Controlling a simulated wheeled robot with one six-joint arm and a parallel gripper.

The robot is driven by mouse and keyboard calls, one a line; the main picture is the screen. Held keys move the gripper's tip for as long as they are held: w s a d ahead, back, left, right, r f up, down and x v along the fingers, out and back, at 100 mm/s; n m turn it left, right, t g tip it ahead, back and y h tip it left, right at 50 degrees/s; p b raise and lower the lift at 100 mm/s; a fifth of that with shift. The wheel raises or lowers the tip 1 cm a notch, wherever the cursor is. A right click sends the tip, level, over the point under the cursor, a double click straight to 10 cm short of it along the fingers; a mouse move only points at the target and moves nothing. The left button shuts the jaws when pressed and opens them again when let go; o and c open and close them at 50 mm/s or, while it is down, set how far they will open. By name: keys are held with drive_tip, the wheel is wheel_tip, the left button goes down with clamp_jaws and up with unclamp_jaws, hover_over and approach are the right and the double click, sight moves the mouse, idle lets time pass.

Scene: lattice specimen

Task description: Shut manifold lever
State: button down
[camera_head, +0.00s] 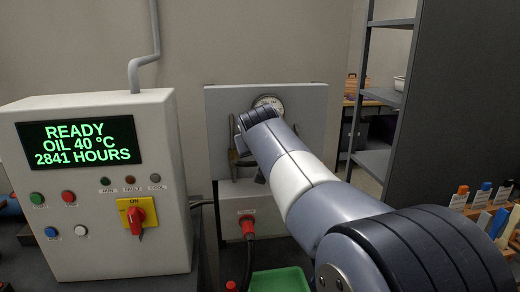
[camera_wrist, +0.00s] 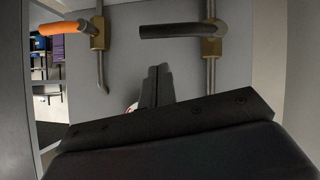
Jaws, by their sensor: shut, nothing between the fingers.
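Two brass valves sit on thin pipes against a grey panel. In the wrist view one valve has an orange-sleeved lever (camera_wrist: 60,28) at upper left. The other has a dark lever (camera_wrist: 178,31) at upper middle. Both levers lie roughly across their pipes in that view. My gripper (camera_wrist: 158,70) is shut and empty. Its fingertips show below the dark lever's free end, apart from it in the picture; the depth gap cannot be told. In the head view my arm covers most of the panel (camera_head: 220,105), and the levers are mostly hidden.
A round gauge (camera_head: 268,102) sits on the panel, partly behind my wrist. A control cabinet (camera_head: 105,235) with a lit display stands at left. A red plug (camera_head: 247,225) with a cable and a green tray (camera_head: 280,281) are below. Dark shelving (camera_head: 385,95) stands at right.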

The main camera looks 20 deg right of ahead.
drive_tip(key=d+b+v, duration=0.1)
drive_tip(key=v, duration=0.9)
drive_tip(key=shift+s+r+b, duration=0.2)
drive_tip(key=shift+r+b, duration=0.15)
drive_tip(key=shift+r, duration=0.1)
